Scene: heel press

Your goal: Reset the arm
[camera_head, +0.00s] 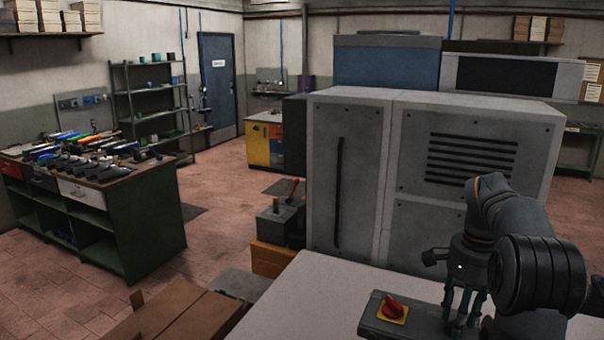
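My arm stands at the lower right, bent over a light grey table top (300,305). My gripper (460,315) points down at the table's right part, beside a dark grey control box (418,318) with a red knob (393,308) on a yellow plate. The fingers are dark and small in the picture and partly overlap the box. I cannot tell whether they touch it, whether they are open or shut, or whether anything is between them.
A large grey machine cabinet (345,190) stands right behind the table. A green workbench (150,220) covered with tools is at the left. Brown boxes (190,315) lie at the lower left. The tiled floor between is mostly clear.

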